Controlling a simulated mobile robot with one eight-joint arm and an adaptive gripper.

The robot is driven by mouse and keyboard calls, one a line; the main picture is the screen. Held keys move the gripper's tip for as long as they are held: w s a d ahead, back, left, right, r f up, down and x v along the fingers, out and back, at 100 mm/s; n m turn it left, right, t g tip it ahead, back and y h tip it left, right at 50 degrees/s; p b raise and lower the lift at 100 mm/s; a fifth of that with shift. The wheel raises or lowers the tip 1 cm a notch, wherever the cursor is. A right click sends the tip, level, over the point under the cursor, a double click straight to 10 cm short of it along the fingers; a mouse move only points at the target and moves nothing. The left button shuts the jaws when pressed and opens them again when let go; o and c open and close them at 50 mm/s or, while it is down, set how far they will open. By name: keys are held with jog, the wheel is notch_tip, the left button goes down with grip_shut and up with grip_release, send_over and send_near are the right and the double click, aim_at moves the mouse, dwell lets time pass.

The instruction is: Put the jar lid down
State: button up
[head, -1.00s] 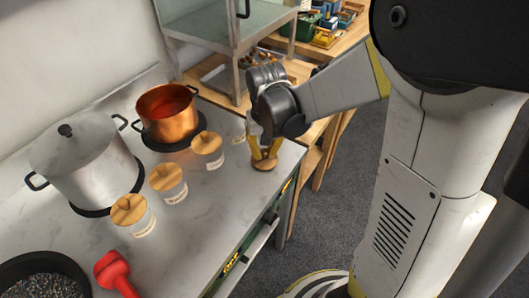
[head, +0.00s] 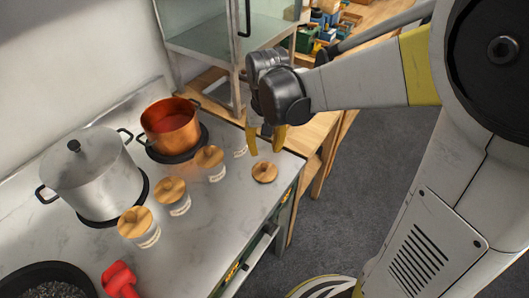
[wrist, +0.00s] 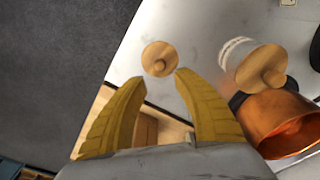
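A round wooden jar lid (head: 264,172) with a small knob lies on the counter near its right edge in the head view. It also shows in the wrist view (wrist: 159,59), flat with its knob up. My gripper (head: 265,148) hangs above and just behind the lid, with its yellow fingers apart and nothing between them. In the wrist view the open fingertips (wrist: 156,78) are short of the lid and do not touch it. A glass jar (head: 240,150) without a visible lid stands partly hidden behind my gripper.
Several jars with wooden lids (head: 172,192) stand in a row to the left. A copper pot (head: 170,128) and a steel pot (head: 95,175) are on burners behind them. A red object (head: 119,280) and a black pan (head: 45,275) are at front left. Bare counter lies in front of the lid.

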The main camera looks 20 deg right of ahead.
jog(key=s+r+n+t, duration=0.1)
jog(key=s+r+t, duration=0.5)
jog(key=s+r, duration=0.3)
jog(key=s, duration=0.3)
jog(key=shift+r+n+p, duration=0.4)
